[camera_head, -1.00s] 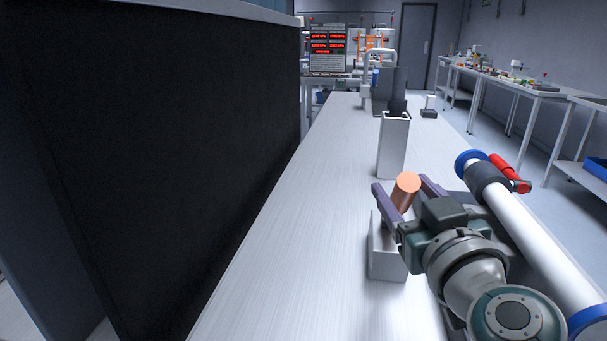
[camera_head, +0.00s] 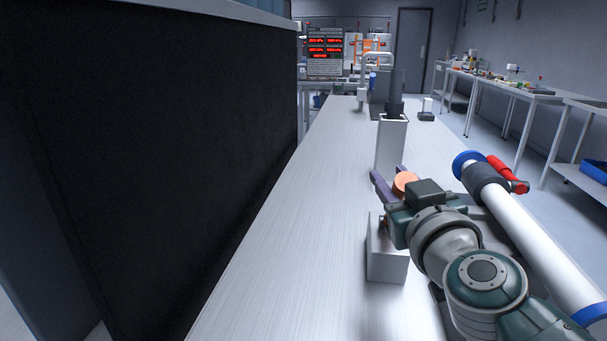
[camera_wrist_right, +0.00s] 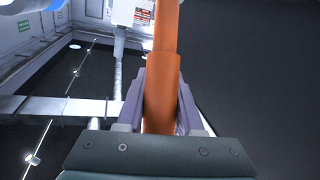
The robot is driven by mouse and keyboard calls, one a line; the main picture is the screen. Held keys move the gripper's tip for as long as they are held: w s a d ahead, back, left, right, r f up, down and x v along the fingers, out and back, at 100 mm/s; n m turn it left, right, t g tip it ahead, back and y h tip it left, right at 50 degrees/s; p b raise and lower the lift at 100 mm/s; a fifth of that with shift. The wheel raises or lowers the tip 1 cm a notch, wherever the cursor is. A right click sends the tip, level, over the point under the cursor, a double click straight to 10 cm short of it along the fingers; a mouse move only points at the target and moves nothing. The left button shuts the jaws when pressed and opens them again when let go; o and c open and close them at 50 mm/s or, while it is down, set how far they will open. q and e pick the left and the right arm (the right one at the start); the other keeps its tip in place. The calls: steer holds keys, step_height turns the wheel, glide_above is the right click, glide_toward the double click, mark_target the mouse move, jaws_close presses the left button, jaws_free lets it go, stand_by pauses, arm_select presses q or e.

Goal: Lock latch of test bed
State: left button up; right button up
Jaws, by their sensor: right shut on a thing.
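A copper-orange cylinder (camera_head: 404,179), seen mostly by its round end in the head view, stands over a pale metal block on the bench. In the right wrist view it is a long orange bar (camera_wrist_right: 162,90) between purple fingers. My right gripper (camera_head: 390,178) is shut on it, with a finger on each side; the grip also shows in the wrist view (camera_wrist_right: 161,82). My gripper body hides the cylinder's lower part. I cannot tell whether this cylinder is the latch handle. My left gripper is not in view.
The pale block (camera_head: 384,257) sits under my gripper, and a light upright post (camera_head: 390,145) stands just behind. A white pipe with blue rings (camera_head: 520,235) and a red handle (camera_head: 507,174) runs close on the right. A black panel (camera_head: 170,150) walls the left. The bench (camera_head: 290,240) is clear left of the block.

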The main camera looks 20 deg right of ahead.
jaws_close()
stand_by(0.8)
